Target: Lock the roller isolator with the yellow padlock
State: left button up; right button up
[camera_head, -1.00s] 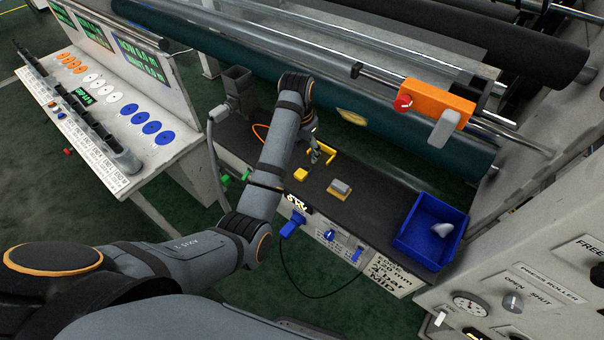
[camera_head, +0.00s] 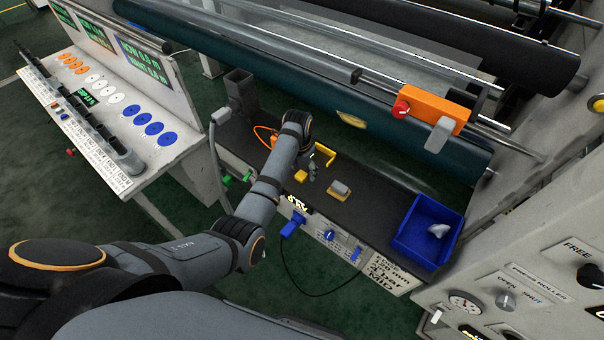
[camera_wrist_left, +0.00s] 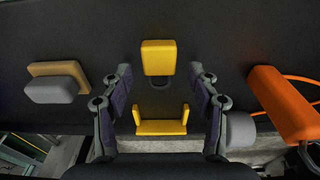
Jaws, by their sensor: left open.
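The yellow padlock (camera_head: 301,176) appears to be the yellow block on the dark shelf. In the left wrist view the padlock (camera_wrist_left: 158,57) lies between and just beyond my fingertips, with a small grey part at its lower edge. My left gripper (camera_wrist_left: 160,76) is open and empty, its fingers spread on either side. In the head view my left gripper (camera_head: 312,166) is just right of the block. A yellow U-shaped bracket (camera_wrist_left: 161,127) lies between the fingers, nearer the palm. I cannot tell which control is the roller isolator. My right gripper is out of view.
A grey block on a tan base (camera_head: 340,190) sits to the right, and a blue bin (camera_head: 428,232) farther right. An orange object with a cable (camera_wrist_left: 284,105) lies beside the gripper. Blue knobs (camera_head: 291,226) are on the shelf front. The teal roller (camera_head: 300,90) runs behind.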

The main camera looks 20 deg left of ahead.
pick_arm(q)
jog(key=shift+f, duration=0.2)
grip_shut()
jog(key=shift+r, duration=0.1)
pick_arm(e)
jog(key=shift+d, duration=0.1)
